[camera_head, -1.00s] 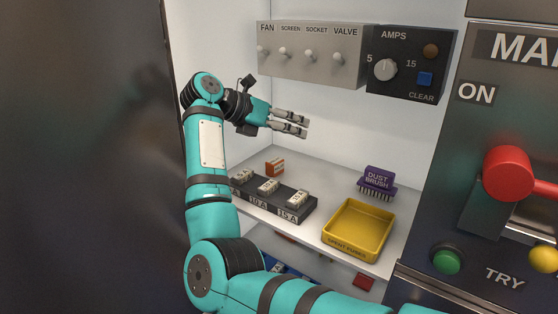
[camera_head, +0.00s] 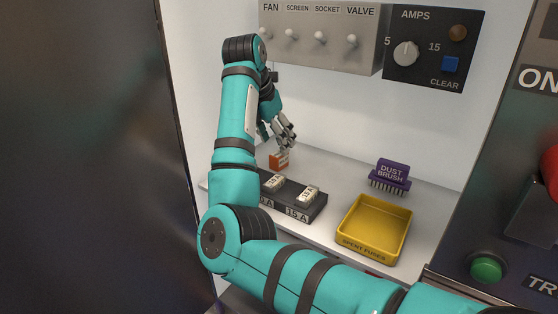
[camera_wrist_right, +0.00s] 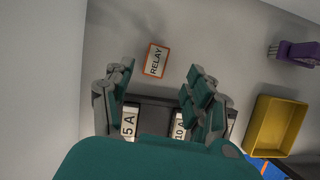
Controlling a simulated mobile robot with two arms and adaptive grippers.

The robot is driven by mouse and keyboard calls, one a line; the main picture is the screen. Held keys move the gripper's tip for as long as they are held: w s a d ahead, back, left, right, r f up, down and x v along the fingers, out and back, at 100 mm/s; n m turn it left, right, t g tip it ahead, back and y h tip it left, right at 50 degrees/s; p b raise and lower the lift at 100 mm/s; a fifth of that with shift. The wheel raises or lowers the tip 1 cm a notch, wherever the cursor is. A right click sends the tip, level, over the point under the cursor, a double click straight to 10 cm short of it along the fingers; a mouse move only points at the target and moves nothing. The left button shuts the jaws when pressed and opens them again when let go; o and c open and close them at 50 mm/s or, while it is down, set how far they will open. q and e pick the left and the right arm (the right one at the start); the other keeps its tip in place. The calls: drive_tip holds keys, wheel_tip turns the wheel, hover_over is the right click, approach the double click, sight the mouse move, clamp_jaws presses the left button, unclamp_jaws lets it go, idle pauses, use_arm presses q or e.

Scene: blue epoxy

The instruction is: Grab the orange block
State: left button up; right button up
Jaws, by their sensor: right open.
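The orange block (camera_head: 279,160) stands on the shelf behind the dark fuse holder. In the wrist view it is an orange-edged block (camera_wrist_right: 156,60) with a white face reading RELAY. My right gripper (camera_head: 284,143) points down just above the block, and its fingers hide part of the area around it. In the wrist view the right gripper (camera_wrist_right: 160,85) is open with nothing between its fingers, and the block lies beyond the fingertips, roughly between their lines. My left gripper is not in view.
The dark fuse holder (camera_head: 298,207) with white fuses is in front of the block. A grey switch panel (camera_head: 320,40) hangs above. The shelf between block and brush is clear.

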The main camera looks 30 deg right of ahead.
sight(279, 153)
drive_tip(key=shift+w+p+x, duration=0.15)
drive_tip(key=shift+p+x, duration=0.15)
drive_tip(key=shift+x, duration=1.25)
drive_tip(key=shift+w+p+x, duration=0.15)
drive_tip(key=shift+p+x, duration=0.15)
drive_tip(key=shift+x, duration=1.25)
drive_tip(key=shift+a, duration=0.1)
drive_tip(key=shift+r, duration=0.1)
drive_tip(key=shift+c, duration=0.3)
clamp_jaws()
